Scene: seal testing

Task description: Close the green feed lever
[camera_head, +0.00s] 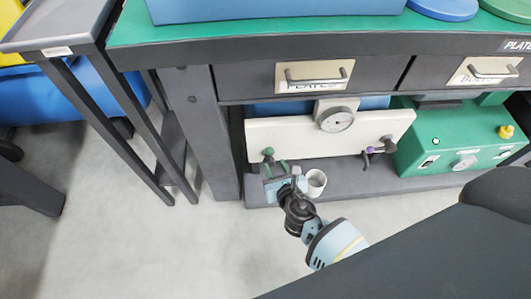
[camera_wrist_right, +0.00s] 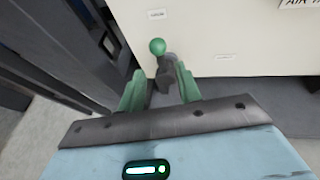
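The green feed lever (camera_head: 268,152) is on the lower left of a white panel (camera_head: 300,138). In the right wrist view its green ball knob (camera_wrist_right: 157,47) stands above a dark valve body (camera_wrist_right: 165,73). My right gripper (camera_head: 276,166) is just below the lever. In the right wrist view its two green fingers (camera_wrist_right: 160,75) are spread apart on either side of the dark valve body, with the knob beyond their tips. Whether a finger touches the valve cannot be told. My left gripper is not in view.
A white cup (camera_head: 315,183) stands close to the right of my gripper on the lower shelf (camera_head: 350,181). The panel bears a gauge (camera_head: 336,119) and a purple lever (camera_head: 371,150). A green box (camera_head: 450,138) is at right. Drawers (camera_head: 314,75) are above.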

